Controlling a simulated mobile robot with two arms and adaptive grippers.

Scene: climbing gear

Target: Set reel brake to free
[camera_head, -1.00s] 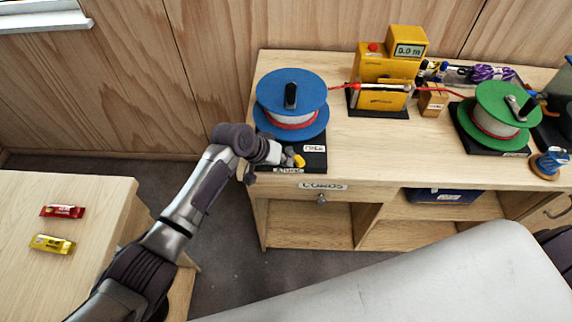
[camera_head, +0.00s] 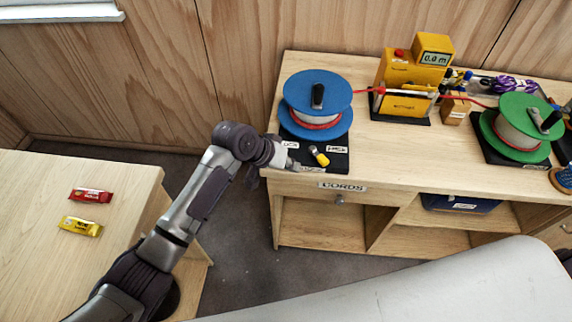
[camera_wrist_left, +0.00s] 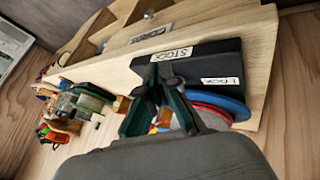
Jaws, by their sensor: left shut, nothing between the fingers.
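The blue reel (camera_head: 317,100) stands on a black base (camera_head: 340,164) at the left end of the bench. Its brake lever (camera_head: 319,156) has a yellow tip and slants toward the front right of the base. White labels lie left (camera_head: 298,145) and right (camera_head: 336,149) of it; in the wrist view one reads LOCK (camera_wrist_left: 220,80). The lever tip lies nearer the right label, whose text is too small to read. My left gripper (camera_head: 293,165) is shut and empty at the base's front left corner, apart from the lever. My right gripper is out of view.
A yellow meter (camera_head: 404,85) stands right of the blue reel, with a red cord running past it to a green reel (camera_head: 517,125). The CORDS drawer (camera_head: 342,187) is below. A side table (camera_head: 40,200) at left holds two wrapped bars.

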